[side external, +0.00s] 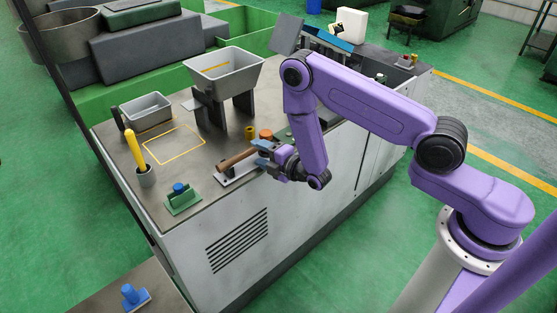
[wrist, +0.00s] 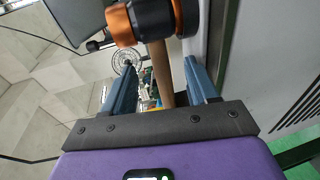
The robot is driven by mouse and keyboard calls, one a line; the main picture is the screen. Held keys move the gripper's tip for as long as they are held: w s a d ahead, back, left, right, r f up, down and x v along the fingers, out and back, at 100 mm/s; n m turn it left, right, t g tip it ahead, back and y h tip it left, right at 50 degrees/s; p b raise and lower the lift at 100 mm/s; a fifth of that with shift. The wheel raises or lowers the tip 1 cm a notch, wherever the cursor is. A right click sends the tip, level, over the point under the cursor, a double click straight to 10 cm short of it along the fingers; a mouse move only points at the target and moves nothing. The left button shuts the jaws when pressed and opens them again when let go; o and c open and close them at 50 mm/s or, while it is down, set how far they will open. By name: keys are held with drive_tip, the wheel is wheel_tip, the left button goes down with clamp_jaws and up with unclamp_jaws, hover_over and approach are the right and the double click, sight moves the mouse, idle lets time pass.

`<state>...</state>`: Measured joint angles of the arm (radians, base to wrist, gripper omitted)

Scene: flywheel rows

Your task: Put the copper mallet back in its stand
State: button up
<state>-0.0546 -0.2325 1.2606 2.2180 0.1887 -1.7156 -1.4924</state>
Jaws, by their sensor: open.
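The mallet's brown handle (side external: 234,161) shows in the side view, slanting left from my gripper (side external: 263,148) over a pale plate (side external: 241,173) near the bench's front edge. I cannot tell for sure whether that plate is the stand. In the wrist view, the mallet head (wrist: 150,18) has copper ends and a dark middle and lies beyond my fingertips. Its handle (wrist: 162,75) runs between my two blue fingers, with a gap visible on both sides. My gripper (wrist: 158,65) is open around the handle.
A grey hopper (side external: 226,75) stands behind. A yellow outline (side external: 174,143) marks clear bench. Orange (side external: 265,134) and brass (side external: 249,133) pieces lie close by.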

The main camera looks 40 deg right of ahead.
drive_tip(key=v, duration=0.8)
drive_tip(key=a+r+m+g+y, duration=0.2)
drive_tip(key=a+m+g, duration=0.25)
drive_tip(key=a, duration=0.25)
drive_tip(key=s+a+r+g+y, duration=0.1)
drive_tip(key=s+r+g, duration=0.15)
drive_tip(key=s, duration=0.25)
drive_tip(key=s+a+r+g, duration=0.2)
drive_tip(key=s+g, duration=0.1)
drive_tip(key=s, duration=0.2)
drive_tip(key=s+d+r+g+h, duration=0.1)
drive_tip(key=s+d+r+g, duration=0.1)
drive_tip(key=s, duration=0.4)
drive_tip(key=s+d+r+m+g+h, duration=0.1)
drive_tip(key=s+d+r, duration=0.4)
drive_tip(key=s+d, duration=0.1)
drive_tip(key=s+d+r+m+g+h, duration=0.1)
drive_tip(key=s+d+r+g+h, duration=0.1)
drive_tip(key=s, duration=0.5)
drive_tip(key=d+r, duration=0.1)
drive_tip(key=d, duration=0.1)
drive_tip(key=shift+s+d+r+g, duration=0.3)
drive_tip(key=shift+s+d+r, duration=0.05)
drive_tip(key=shift+s+d, duration=0.05)
